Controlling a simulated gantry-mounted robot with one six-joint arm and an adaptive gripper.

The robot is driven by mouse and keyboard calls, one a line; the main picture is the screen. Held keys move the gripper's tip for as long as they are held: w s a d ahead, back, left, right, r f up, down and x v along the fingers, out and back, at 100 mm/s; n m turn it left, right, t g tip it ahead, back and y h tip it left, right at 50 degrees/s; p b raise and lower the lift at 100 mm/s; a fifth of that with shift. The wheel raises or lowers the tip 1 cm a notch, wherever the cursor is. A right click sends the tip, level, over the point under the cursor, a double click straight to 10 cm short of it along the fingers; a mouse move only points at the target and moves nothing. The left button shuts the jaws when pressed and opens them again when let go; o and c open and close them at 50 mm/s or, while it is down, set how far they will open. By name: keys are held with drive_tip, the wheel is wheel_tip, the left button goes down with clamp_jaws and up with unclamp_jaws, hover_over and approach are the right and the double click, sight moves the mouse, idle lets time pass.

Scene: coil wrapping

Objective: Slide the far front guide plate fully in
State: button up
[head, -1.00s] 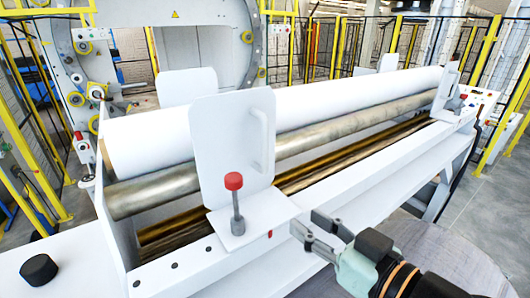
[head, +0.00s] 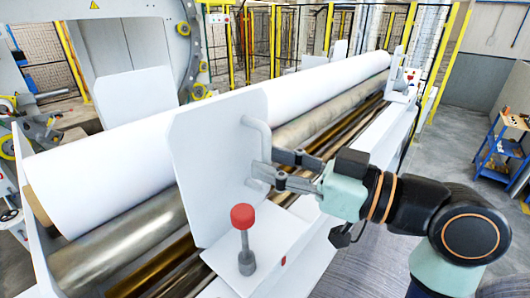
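The far front guide plate (head: 396,68) is a small white upright plate at the far right end of the roll bed, with a red knob by its base. The near front guide plate (head: 215,150) is large and white, with a bar handle (head: 263,140) on its right face and a red-topped clamp lever (head: 243,230) on its foot. My gripper (head: 262,164) is at the lower part of this near handle, far from the far plate. Its two fingers are apart with a gap between them; whether they touch the handle is unclear.
A long white coil roll (head: 200,135) lies behind the plates, with a metal roller (head: 120,240) in front of it. The white front rail (head: 370,130) runs to the far end. A blue cart (head: 500,150) stands at the right, beyond clear floor.

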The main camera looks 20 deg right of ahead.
drive_tip(key=shift+x, duration=0.8)
drive_tip(key=shift+c, duration=0.2)
clamp_jaws()
